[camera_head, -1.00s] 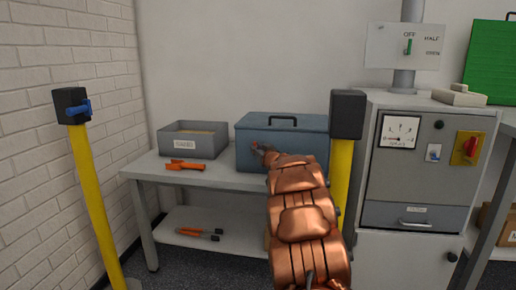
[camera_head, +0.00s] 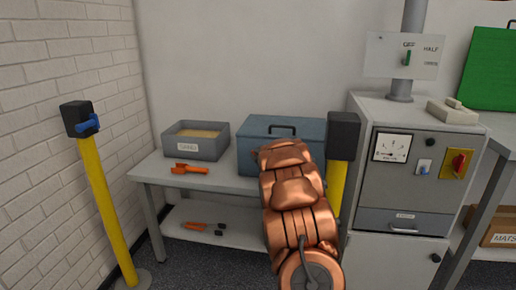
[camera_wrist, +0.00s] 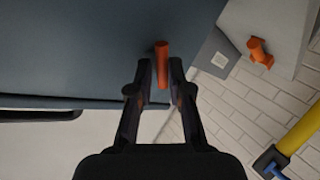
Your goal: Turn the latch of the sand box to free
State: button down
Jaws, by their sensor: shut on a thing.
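The lidded blue-grey box (camera_head: 262,158) stands on the bench with a dark handle on its lid. In the wrist view its blue-grey surface (camera_wrist: 70,55) fills the upper left. The latch (camera_wrist: 162,60) is a short orange-red bar at the box, pointing up and down in that view. My gripper (camera_wrist: 160,76) has its two black fingers on either side of the bar and is shut on it. In the head view my copper-coloured arm hides the gripper, the latch and part of the box front.
An open grey bin (camera_head: 181,146) with sandy contents stands left of the box. An orange tool (camera_head: 187,169) lies before it. Yellow posts flank the bench, one with a blue lever (camera_head: 88,122), one with a black head (camera_head: 343,136) close right of my arm. A grey cabinet (camera_head: 405,170) stands farther right.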

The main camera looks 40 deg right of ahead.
jog(key=shift+w+a+f+n+g+h+p, duration=0.15)
jog(key=shift+n+g+h+p, duration=0.3)
jog(key=shift+n+g+p, duration=0.7)
jog(key=shift+w+a+r+n+g+h+p, duration=0.1)
jog(key=shift+w+a+n+g+h+p, duration=0.2)
jog(key=shift+n+g+p, duration=0.75)
jog(key=shift+w+a+f+n+g+h+p, duration=0.1)
jog(key=shift+w+n+g+h+p, duration=0.1)
jog(key=shift+n+g+h+p, duration=0.85)
jog(key=shift+y+p, duration=0.3)
jog(key=shift+y, duration=0.1)
jog(key=shift+s, duration=0.15)
jog(key=c, duration=1.2)
grip_release()
jog(key=shift+d, duration=0.2)
